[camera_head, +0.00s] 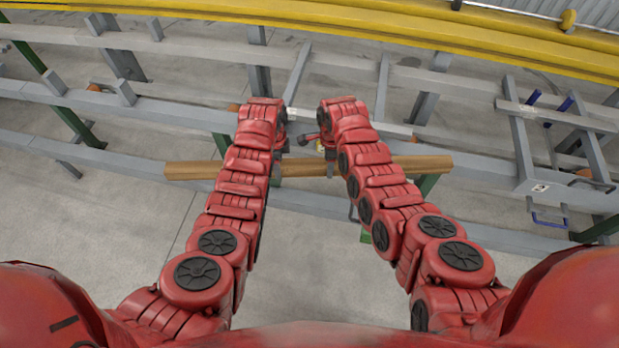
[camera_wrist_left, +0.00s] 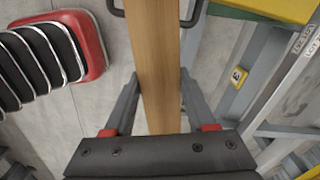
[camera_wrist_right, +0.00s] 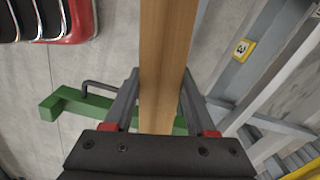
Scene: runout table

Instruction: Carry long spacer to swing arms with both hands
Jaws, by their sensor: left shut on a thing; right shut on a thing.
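The long spacer (camera_head: 200,170) is a straight brown wooden beam lying crosswise in the head view, roughly level. My left gripper (camera_head: 278,168) is shut on it left of its middle. In the left wrist view the spacer (camera_wrist_left: 155,60) runs between both fingers. My right gripper (camera_head: 329,168) is shut on it a little further right. In the right wrist view the spacer (camera_wrist_right: 167,60) also passes between the fingers. My arms hide parts of the spacer. Which grey bars are the swing arms I cannot tell for sure; slanted grey bars (camera_head: 298,73) stand beyond the spacer.
Long grey rails (camera_head: 110,148) cross the view near the spacer. A yellow beam (camera_head: 200,14) runs along the back. A grey frame with blue handles (camera_head: 533,97) stands at the right. Green legs (camera_head: 78,127) show below the rails. Bare concrete floor (camera_head: 90,225) lies in front.

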